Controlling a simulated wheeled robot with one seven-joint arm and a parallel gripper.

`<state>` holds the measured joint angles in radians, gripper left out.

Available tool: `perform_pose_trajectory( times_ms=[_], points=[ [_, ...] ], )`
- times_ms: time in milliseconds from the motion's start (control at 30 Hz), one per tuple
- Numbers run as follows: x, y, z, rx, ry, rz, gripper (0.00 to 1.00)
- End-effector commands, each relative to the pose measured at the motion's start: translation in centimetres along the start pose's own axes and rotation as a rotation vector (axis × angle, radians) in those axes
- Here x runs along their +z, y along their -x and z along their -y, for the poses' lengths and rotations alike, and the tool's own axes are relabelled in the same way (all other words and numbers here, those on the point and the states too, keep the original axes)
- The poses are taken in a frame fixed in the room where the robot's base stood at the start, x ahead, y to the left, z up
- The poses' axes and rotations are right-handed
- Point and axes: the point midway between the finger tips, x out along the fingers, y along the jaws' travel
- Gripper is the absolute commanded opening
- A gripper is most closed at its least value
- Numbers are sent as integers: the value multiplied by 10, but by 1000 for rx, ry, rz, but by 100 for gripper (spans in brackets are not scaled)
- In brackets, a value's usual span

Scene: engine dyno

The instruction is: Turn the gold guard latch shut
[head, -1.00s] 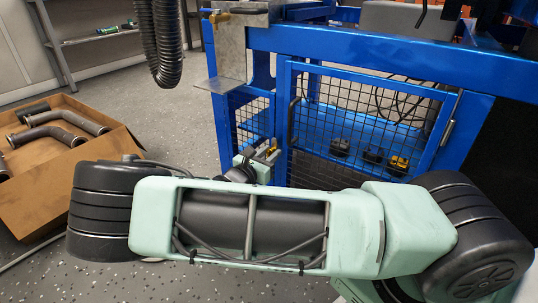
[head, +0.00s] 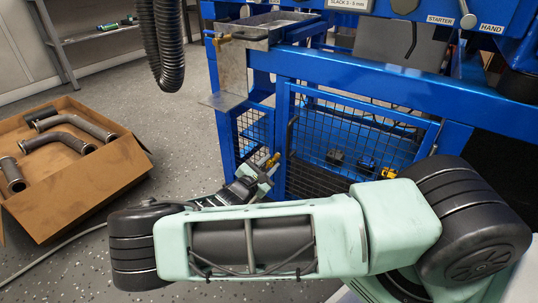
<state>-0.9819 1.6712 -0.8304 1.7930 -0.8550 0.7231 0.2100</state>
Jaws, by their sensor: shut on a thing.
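The gold guard latch (head: 272,160) is a small gold piece low on the blue frame, at the left edge of the mesh guard door (head: 345,138). My gripper (head: 266,167) is at the latch and shut on it, with part of the gold showing beyond the fingers. The gripper is small and far off in the head view, so its exact hold on the latch is hard to make out. The guard door looks closed against its frame. My arm crosses the front of the view and hides the lower part of the rig.
A cardboard box (head: 100,190) with bent pipes stands on the floor at left. Yellow-and-black items (head: 365,163) lie behind the mesh.

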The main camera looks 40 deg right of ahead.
Motion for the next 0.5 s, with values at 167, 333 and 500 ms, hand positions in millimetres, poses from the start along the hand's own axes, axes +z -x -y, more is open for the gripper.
perform_pose_trajectory(
  times_ms=[167, 333, 500],
  points=[
    [4, 0, -1, 2, -165, 1, 4],
    [3, 0, -1, 1, -328, 1, 4],
    [3, 1, 0, 2, -491, 2, 4]
  ],
)
